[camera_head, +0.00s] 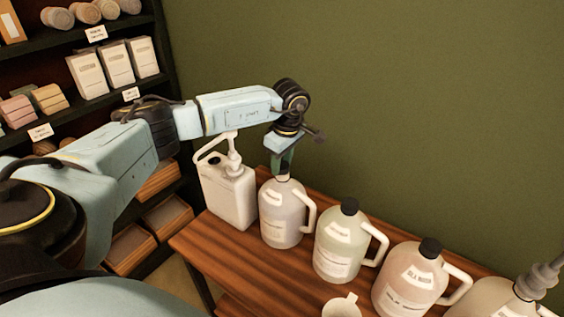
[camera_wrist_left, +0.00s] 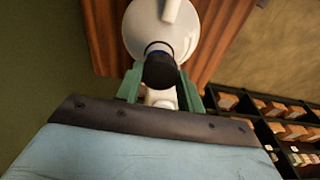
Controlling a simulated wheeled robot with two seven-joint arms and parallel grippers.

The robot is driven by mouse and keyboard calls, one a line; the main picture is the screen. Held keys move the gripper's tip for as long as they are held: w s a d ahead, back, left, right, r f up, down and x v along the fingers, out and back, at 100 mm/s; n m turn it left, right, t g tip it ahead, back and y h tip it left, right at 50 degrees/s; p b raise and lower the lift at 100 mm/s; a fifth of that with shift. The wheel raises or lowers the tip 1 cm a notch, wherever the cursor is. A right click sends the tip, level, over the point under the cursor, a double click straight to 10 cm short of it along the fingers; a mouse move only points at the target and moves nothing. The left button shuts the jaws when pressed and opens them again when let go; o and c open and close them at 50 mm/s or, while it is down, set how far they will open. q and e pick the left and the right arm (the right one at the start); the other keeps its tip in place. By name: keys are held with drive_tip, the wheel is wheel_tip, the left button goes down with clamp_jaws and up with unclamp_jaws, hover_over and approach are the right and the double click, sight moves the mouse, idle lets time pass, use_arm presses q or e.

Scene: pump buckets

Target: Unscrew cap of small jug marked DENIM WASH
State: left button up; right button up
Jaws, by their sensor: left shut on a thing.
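A pale, translucent small jug (camera_head: 283,214) with a side handle stands on the wooden bench, second from the left in the head view. Its label is too small to read. My left gripper (camera_head: 283,168) points down over its neck. In the left wrist view the jug (camera_wrist_left: 182,30) lies under the gripper, and its black cap (camera_wrist_left: 160,71) sits between the green fingers of my left gripper (camera_wrist_left: 160,88). The gripper is shut on the cap, which appears to be still at the jug's neck. In the head view the fingers mostly hide the cap. My right gripper is out of view.
A white container with a pump (camera_head: 231,194) stands close left of the jug. Two black-capped jugs (camera_head: 341,245) (camera_head: 408,284) stand to the right, and another jug (camera_head: 486,302) is at the corner. A white cup-like thing (camera_head: 342,307) is in front. Shelves (camera_head: 95,48) stand at left.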

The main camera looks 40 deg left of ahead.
sight(283, 165)
use_arm(q)
drive_tip(key=shift+r+p, duration=1.4)
drive_tip(key=shift+r, duration=0.6)
